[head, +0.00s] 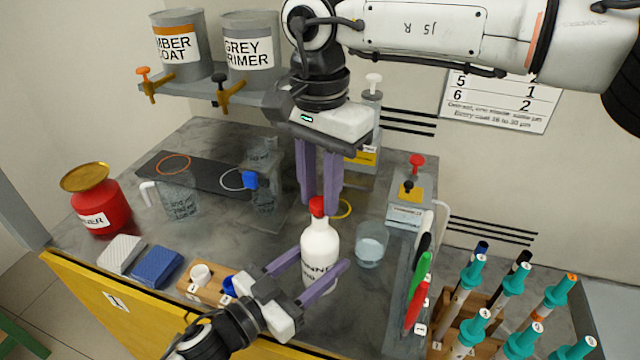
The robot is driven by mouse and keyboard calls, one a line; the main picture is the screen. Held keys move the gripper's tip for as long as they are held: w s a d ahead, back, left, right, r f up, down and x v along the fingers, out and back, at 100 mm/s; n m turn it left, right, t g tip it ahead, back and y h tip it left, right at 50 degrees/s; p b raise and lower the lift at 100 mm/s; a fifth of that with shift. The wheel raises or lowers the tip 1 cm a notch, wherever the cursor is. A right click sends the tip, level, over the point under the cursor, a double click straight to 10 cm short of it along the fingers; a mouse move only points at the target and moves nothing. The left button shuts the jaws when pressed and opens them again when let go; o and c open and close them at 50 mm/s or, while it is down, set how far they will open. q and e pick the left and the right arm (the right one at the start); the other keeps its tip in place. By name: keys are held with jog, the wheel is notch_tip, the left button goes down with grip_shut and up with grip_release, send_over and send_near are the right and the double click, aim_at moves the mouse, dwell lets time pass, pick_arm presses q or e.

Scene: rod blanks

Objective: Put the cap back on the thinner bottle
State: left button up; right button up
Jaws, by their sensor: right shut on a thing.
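The white thinner bottle (319,242) stands upright at the front middle of the bench, its label partly hidden. The red cap (317,207) is at the top of the bottle's neck. I cannot tell whether it is seated or only resting there. My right gripper (319,208) points down from above and is shut on the cap. My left gripper (322,257) reaches in from the lower left, with one purple finger on each side of the bottle's body. Its fingers are apart, but I cannot tell whether they touch the bottle.
A glass beaker (371,246) stands close right of the bottle. Colored pens (417,300) and a rack of teal-topped rods (515,281) are farther right. A wooden block (207,291) with small cups, blue and grey pads (157,266), a jug (180,200) and a red can (97,205) are left.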

jog(key=shift+f, duration=0.45)
jog(key=shift+f, duration=0.55)
